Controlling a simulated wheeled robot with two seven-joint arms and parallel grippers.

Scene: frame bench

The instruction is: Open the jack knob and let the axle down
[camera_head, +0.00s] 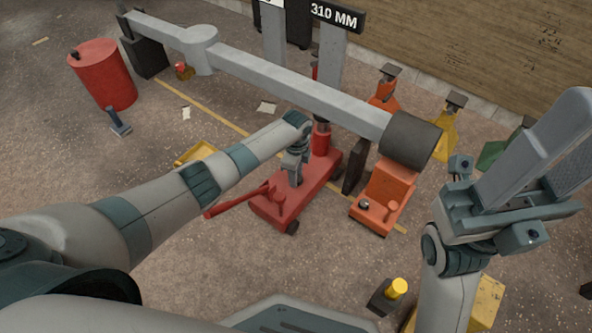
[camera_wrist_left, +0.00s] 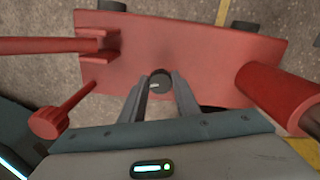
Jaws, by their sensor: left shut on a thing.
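The red jack (camera_head: 312,184) stands on the floor under the grey axle beam (camera_head: 290,82), its red ram (camera_head: 321,140) rising toward the beam. My left gripper (camera_head: 293,178) reaches down over the jack. Its fingers are shut on a small dark round knob (camera_wrist_left: 160,82); the head view hides the knob. My right gripper (camera_head: 535,145) is raised at the right, fingers apart and empty.
An orange jack (camera_head: 388,190) stands below the beam's dark end (camera_head: 410,140). A red handle (camera_head: 236,202) sticks out leftward. Coloured stands (camera_head: 450,122) line the wall. A red drum (camera_head: 103,75) and yellow tray (camera_head: 196,153) are at left. A sign (camera_head: 337,17) reads 310 MM.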

